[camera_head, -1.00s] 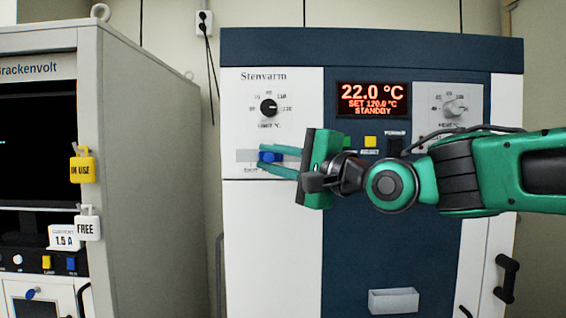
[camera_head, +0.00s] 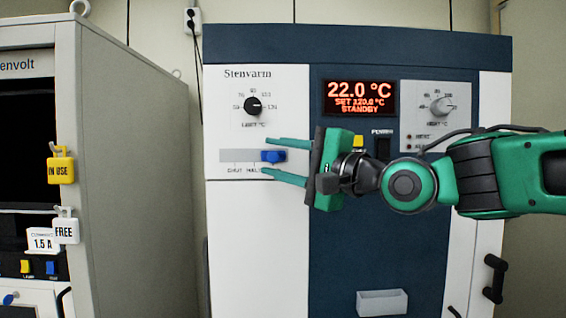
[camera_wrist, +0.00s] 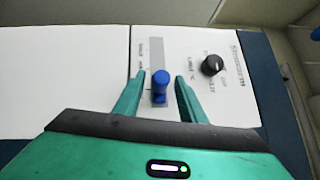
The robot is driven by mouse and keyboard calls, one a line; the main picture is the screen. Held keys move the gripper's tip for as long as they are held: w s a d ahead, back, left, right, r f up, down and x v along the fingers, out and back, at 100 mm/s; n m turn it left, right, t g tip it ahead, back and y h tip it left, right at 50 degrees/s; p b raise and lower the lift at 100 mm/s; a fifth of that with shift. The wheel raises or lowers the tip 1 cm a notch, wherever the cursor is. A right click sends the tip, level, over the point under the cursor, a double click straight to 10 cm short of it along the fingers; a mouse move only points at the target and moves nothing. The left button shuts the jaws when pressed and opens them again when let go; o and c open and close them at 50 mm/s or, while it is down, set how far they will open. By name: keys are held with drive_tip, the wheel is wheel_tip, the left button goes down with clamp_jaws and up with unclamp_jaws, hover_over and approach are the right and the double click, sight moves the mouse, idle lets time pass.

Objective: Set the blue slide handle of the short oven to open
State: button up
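The blue slide handle (camera_head: 273,156) sits on a grey horizontal track (camera_head: 238,155) on the white left panel of the Stenvarm oven. It is to the right of the printed SHUT and HALF labels; any label further right is hidden behind my gripper. My gripper (camera_head: 277,157) is open, with one green finger above the handle and one below. In the wrist view the handle (camera_wrist: 160,85) stands between the two fingertips (camera_wrist: 161,75), with a gap on each side. It is near the lower end of the track (camera_wrist: 157,52) there.
A black dial (camera_head: 254,106) is above the track and a grey dial (camera_head: 442,106) is on the right panel. The red display (camera_head: 360,98) reads 22.0 °C, STANDBY. A grey cabinet (camera_head: 130,170) with yellow and white tags stands at the left.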

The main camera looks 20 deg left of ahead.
drive_tip(key=v, duration=1)
drive_tip(key=shift+d, duration=0.45)
drive_tip(key=shift+f, duration=0.15)
